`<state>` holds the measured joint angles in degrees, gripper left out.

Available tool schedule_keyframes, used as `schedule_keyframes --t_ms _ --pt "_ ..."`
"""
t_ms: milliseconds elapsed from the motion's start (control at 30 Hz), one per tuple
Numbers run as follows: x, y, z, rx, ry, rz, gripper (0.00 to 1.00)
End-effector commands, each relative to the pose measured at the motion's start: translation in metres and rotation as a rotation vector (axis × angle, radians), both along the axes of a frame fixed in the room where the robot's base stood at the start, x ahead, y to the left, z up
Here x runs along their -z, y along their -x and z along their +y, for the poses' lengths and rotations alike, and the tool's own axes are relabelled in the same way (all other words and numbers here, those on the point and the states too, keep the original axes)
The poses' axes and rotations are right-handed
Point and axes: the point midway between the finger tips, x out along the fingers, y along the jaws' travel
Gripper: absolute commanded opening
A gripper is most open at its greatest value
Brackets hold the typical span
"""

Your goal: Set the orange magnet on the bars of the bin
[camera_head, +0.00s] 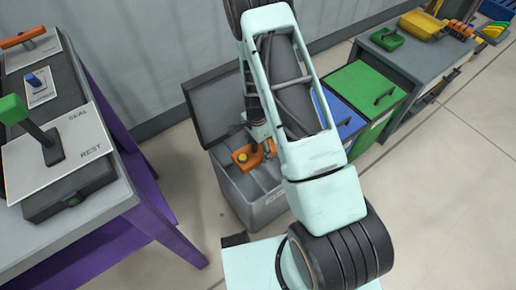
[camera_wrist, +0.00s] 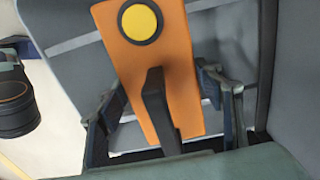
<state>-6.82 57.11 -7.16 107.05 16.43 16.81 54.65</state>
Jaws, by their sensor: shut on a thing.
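The orange magnet (camera_head: 243,160) is a flat orange block with a yellow disc, at the mouth of the grey bin (camera_head: 262,211). In the wrist view the magnet (camera_wrist: 183,62) fills the middle, with a dark upright handle (camera_wrist: 157,108) on it. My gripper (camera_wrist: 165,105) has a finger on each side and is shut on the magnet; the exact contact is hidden. In the head view my arm partly covers my gripper (camera_head: 266,146). Pale bars (camera_wrist: 78,43) show behind and beside the magnet. I cannot tell whether the magnet touches them.
The bin's dark lid (camera_head: 217,103) stands open at the back. A blue-lidded bin (camera_head: 344,122) and a green-lidded bin (camera_head: 366,86) stand to the right. A purple-legged table (camera_head: 150,205) with a seal/rest lever panel (camera_head: 85,135) is at left. Floor is clear at the right.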

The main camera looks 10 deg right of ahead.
Motion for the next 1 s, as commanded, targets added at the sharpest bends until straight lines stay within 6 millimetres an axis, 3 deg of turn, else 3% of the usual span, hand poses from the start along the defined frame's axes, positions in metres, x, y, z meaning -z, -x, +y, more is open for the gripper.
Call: schedule_keyframes --t_ms 500,533,700,1000 --pt "0.0033 -0.0017 -0.0001 0.000 0.001 -0.004 0.03" --pt "0.0028 -0.0018 -0.0001 0.000 0.001 -0.004 0.64" --pt "0.0032 -0.0012 -0.0001 0.000 0.000 -0.002 0.81" --pt "0.0041 0.0008 0.0001 0.000 0.000 0.002 0.81"
